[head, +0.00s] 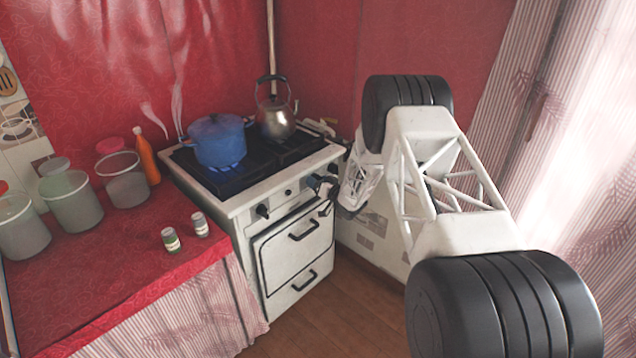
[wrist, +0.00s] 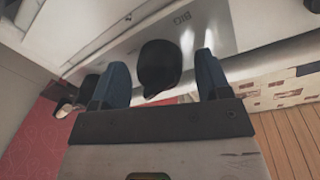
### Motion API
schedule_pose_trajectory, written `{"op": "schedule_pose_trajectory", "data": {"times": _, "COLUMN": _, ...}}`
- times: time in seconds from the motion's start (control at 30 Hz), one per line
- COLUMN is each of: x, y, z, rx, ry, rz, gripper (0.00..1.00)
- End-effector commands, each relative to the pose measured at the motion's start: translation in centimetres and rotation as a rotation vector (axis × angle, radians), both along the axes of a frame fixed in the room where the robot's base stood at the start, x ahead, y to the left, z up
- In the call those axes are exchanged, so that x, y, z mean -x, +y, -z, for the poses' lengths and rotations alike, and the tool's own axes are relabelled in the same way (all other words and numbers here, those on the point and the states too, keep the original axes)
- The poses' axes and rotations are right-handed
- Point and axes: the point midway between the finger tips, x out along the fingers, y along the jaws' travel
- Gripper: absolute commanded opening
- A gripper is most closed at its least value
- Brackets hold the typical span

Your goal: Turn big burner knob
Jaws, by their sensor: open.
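The big burner knob (wrist: 159,68) is dark and rounded, on the stove's pale front panel beside the printed label "BIG" (wrist: 181,18). In the wrist view my gripper (wrist: 160,60) is open, with one dark blue finger on each side of this knob. Gaps show between the knob and both fingers, so it is not clamped. In the head view my gripper (head: 326,188) is at the right part of the white stove's (head: 240,203) front panel, and it and my arm partly hide the knobs there.
Another knob (head: 262,211) is at the panel's left. A blue pot (head: 219,140) stands over a blue flame, with a metal kettle (head: 277,119) beside it. Oven handles (head: 303,231) stick out below. Jars, an orange bottle (head: 146,158) and small shakers stand on the red counter (head: 110,255).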

Motion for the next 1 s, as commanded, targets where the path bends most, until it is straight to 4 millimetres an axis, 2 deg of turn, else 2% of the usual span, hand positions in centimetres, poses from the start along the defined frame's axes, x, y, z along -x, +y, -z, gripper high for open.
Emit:
{"op": "schedule_pose_trajectory", "data": {"times": 0.27, "x": -0.06, "y": 0.05, "z": 0.01, "rx": 0.000, "ry": 0.000, "rz": 0.000, "gripper": 0.70}}
{"op": "schedule_pose_trajectory", "data": {"times": 0.6, "x": -0.05, "y": 0.05, "z": 0.01, "rx": 0.000, "ry": 0.000, "rz": 0.000, "gripper": 0.21}}
{"op": "schedule_pose_trajectory", "data": {"times": 1.0, "x": -0.05, "y": 0.04, "z": 0.03, "rx": 0.041, "ry": -0.040, "rz": 0.000, "gripper": 0.21}}
